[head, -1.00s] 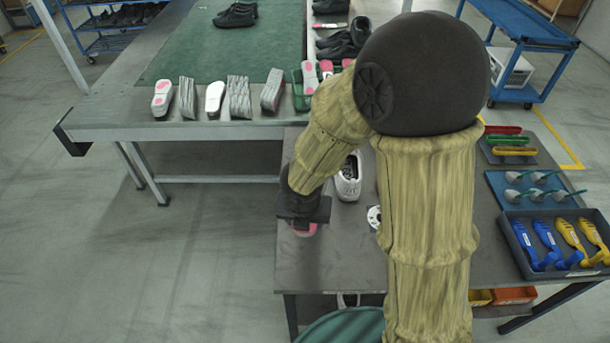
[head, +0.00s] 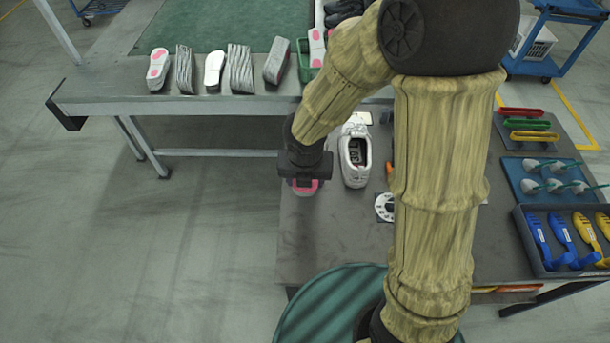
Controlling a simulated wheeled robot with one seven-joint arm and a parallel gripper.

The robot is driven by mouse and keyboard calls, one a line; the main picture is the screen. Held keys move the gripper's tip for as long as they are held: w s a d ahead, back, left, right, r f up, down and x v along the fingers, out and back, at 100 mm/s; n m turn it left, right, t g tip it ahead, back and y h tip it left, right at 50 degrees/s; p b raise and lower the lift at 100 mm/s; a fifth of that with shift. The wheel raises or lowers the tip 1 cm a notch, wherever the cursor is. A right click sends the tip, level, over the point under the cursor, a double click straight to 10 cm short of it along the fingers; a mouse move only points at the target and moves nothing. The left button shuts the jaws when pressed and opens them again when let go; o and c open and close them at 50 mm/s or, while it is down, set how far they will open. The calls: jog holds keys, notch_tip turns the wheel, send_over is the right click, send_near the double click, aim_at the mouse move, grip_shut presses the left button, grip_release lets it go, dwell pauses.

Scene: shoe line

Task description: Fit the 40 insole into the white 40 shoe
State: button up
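The white shoe (head: 355,158) stands on the dark table, opening up, with its toe end toward the back. My gripper (head: 304,177) is just left of the shoe's near end, pointing down. A pink piece with a grey edge, seemingly the insole (head: 306,187), shows right under my gripper and has moved along with it, so I take it as held. Its far part and my fingertips are hidden by the gripper's body. It is beside the shoe, not in it. I cannot read a size on either.
Several insoles and soles stand along the bench edge (head: 118,92) behind. A dark tray (head: 527,241) with blue and yellow tools is at the right. The table's front left is clear.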

jog(key=shift+d, duration=0.15)
jog(key=shift+w+f+g+p, duration=0.25)
jog(key=shift+w+f+p, duration=0.1)
jog(key=shift+f+p, duration=0.15)
jog(key=shift+w+f+g+p, duration=0.25)
jog(key=shift+w+f+p, duration=0.1)
jog(key=shift+f, duration=0.25)
jog(key=shift+w+r+p, duration=0.2)
jog(key=shift+w+p, duration=0.05)
jog(key=shift+p, duration=0.5)
jog(key=shift+w+d+r+g+p, duration=0.15)
jog(key=shift+w+g+p, duration=0.45)
jog(key=shift+p, duration=1.05)
